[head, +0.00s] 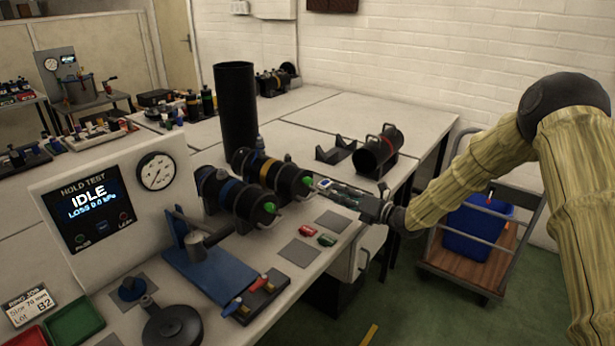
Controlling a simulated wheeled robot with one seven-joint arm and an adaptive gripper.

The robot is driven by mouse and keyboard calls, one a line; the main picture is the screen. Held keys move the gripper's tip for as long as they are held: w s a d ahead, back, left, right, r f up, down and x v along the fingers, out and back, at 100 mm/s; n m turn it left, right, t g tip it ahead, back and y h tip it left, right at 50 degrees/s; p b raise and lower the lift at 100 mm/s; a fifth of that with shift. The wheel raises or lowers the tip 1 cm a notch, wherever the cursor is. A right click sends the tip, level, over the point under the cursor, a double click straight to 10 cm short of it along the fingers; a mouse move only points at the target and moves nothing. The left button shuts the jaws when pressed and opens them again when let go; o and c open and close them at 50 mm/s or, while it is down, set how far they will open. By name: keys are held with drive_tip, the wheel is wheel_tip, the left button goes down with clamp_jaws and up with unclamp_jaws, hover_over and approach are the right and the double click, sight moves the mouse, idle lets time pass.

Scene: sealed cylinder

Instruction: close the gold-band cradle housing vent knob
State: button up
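The gold-band housing (266,169) is a black cylinder lying on the bench, with a yellow band round it. A green vent knob (308,181) sits at its right end; its exact setting is too small to read. My gripper (322,184) reaches in from the right with its tips right beside this knob. I cannot tell whether the tips touch the knob or whether the fingers are open or shut. The cradle under the housing is mostly hidden.
A blue-band housing (230,192) with its own green knob (269,208) lies just in front. A red-band housing (378,152) and an empty cradle (337,150) stand behind my gripper. A tall black cylinder (236,105) stands behind. The hold-test panel (88,213) reads IDLE.

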sight(311, 182)
drive_tip(key=x, duration=0.3)
drive_tip(key=p+x, duration=0.1)
drive_tip(key=x, duration=0.2)
drive_tip(key=p+x, duration=0.1)
drive_tip(key=x, duration=0.2)
drive_tip(key=shift+w+a+r, duration=0.15)
drive_tip(key=shift+a+r, duration=0.2)
drive_tip(key=shift+a, duration=0.05)
drive_tip(key=shift+w+a, duration=0.2)
drive_tip(key=shift+a, duration=0.1)
drive_tip(key=shift+w+a+f, duration=0.15)
drive_tip(key=shift+w+a, duration=0.05)
drive_tip(key=shift+w, duration=0.1)
clamp_jaws()
